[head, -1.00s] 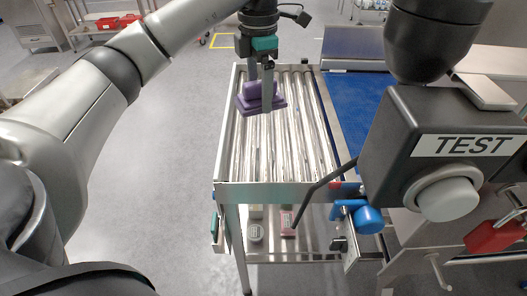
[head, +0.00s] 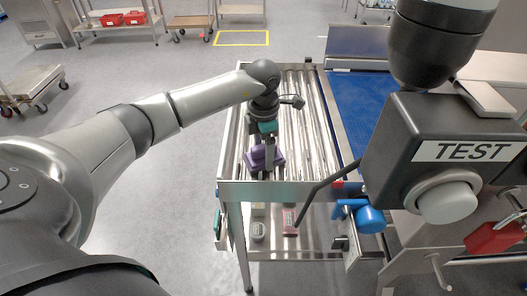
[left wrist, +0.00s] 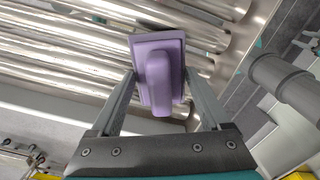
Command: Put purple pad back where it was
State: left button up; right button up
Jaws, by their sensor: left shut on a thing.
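The purple pad (head: 277,157), a flat block with a raised grip, is at the near end of the roller table (head: 222,150). My left gripper (head: 263,165) is shut on it. In the left wrist view the pad (left wrist: 160,50) sits between the two fingers of the left gripper (left wrist: 161,88), with rollers behind it. I cannot tell whether the pad touches the rollers or hangs just above them. My right gripper is not in view.
A blue belt (head: 358,105) runs right of the rollers. A black box with a TEST label (head: 465,151) and a blue knob (head: 369,220) stand at the near right. A grey item (head: 258,231) and a pinkish item (head: 290,221) lie on the lower shelf. The far rollers are clear.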

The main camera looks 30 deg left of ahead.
aim_at(263, 146)
pick_arm(q)
jog(key=shift+f, duration=0.35)
jog(key=o, duration=1.4)
jog(key=shift+r, duration=0.1)
notch_tip(263, 146, up, 12)
jog(key=shift+f+b, duration=0.1)
jog(key=shift+b, duration=0.2)
